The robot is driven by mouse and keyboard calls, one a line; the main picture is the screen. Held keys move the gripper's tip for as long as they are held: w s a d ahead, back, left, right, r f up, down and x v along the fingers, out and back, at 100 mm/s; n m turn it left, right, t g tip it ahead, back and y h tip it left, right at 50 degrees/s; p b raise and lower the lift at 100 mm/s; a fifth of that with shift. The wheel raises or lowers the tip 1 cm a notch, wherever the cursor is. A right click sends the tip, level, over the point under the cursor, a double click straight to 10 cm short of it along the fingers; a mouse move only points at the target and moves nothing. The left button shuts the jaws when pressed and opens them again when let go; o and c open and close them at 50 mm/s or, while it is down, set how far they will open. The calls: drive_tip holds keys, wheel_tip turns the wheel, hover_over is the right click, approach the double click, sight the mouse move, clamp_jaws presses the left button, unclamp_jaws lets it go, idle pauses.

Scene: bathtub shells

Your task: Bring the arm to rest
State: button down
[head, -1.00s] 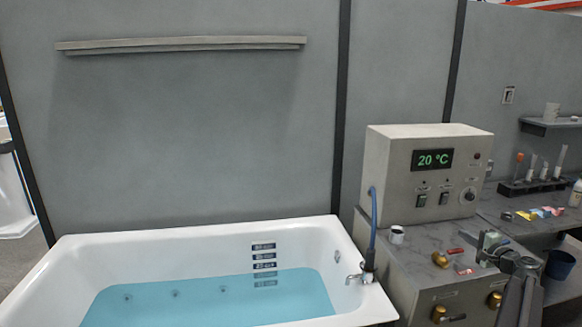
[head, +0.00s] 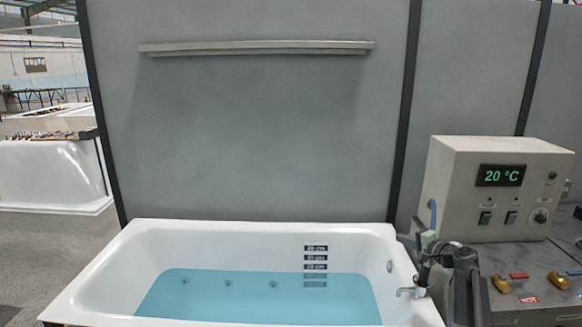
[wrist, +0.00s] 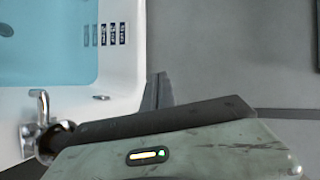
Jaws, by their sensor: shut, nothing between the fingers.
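My gripper (head: 404,239) is in the head view at the lower right, beside the tub's right rim and pointing left. In the wrist view its fingers (wrist: 157,90) are shut with nothing between them.
A white bathtub (head: 215,229) with blue water (head: 250,298) fills the lower middle. Its tap (head: 413,290) is close to my gripper; the tap also shows in the wrist view (wrist: 42,105). A control box (head: 455,190) reading 20 °C stands on the counter at right.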

drive_tip(key=s+a+f+n+g+y+p, duration=0.1)
drive_tip(key=s+a+f+n+g, duration=0.15)
drive_tip(key=a, duration=0.95)
drive_tip(key=s+a+f+n+g+y, duration=0.1)
drive_tip(key=s+a+f+n+g, duration=0.15)
drive_tip(key=a, duration=0.95)
drive_tip(key=s+a+f+n+g+h, duration=0.1)
drive_tip(key=s+a+f+n+g, duration=0.3)
drive_tip(key=s+a, duration=0.4)
drive_tip(key=s+a+f+n+g+h+p, duration=0.1)
drive_tip(key=s+f+h, duration=0.1)
drive_tip(key=s, duration=0.3)
drive_tip(key=s+a+f+n+g+h, duration=0.1)
drive_tip(key=s+f+n+g+h, duration=0.1)
drive_tip(key=s+f, duration=0.15)
drive_tip(key=s+d+g+h, duration=0.1)
drive_tip(key=s+d+h, duration=0.1)
drive_tip(key=s+d, duration=0.4)
drive_tip(key=shift+s+d+f+g+h, duration=0.3)
drive_tip(key=shift+d+g+h, duration=0.1)
drive_tip(key=shift+d, duration=0.55)
